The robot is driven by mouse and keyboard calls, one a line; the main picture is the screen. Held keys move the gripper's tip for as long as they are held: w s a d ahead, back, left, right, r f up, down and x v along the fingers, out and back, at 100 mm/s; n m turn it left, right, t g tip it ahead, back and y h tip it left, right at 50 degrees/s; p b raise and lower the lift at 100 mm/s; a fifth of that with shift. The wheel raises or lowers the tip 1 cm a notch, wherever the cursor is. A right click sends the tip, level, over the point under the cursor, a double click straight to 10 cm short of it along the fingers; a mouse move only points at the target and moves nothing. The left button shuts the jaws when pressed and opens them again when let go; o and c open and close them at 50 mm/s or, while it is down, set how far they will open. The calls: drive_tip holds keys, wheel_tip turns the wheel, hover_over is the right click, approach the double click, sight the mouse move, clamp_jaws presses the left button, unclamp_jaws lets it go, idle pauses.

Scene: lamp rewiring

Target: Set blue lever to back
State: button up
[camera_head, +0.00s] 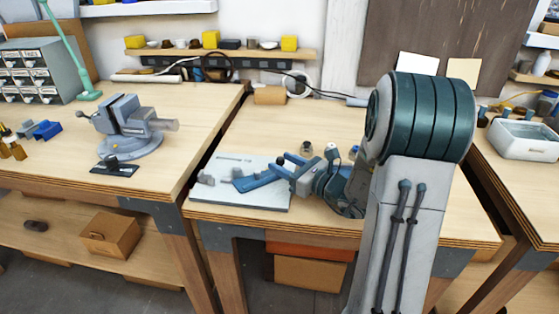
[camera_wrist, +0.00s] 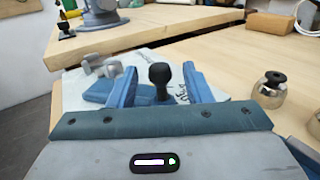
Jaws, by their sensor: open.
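A pale board (camera_head: 225,202) lies on the middle bench and carries a low blue body (camera_head: 238,184) with grey fittings at its left. In the wrist view the blue body (camera_wrist: 98,93) sits beyond my gripper (camera_wrist: 160,84). A dark, round-topped knob (camera_wrist: 159,74) stands upright between my two blue fingers, with a gap on both sides. The foot of the knob is partly hidden by my gripper, so I cannot tell how it joins the blue body. My gripper (camera_head: 276,171) is open, low over the right part of the board.
A metal jar with a black knob (camera_wrist: 269,92) stands right of my gripper. A vise (camera_head: 130,125) is on the left bench. A cardboard box (camera_head: 270,95) and a cable lie at the back. The bench between board and box is clear.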

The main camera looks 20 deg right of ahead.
drive_tip(key=shift+x, duration=1.05)
clamp_jaws()
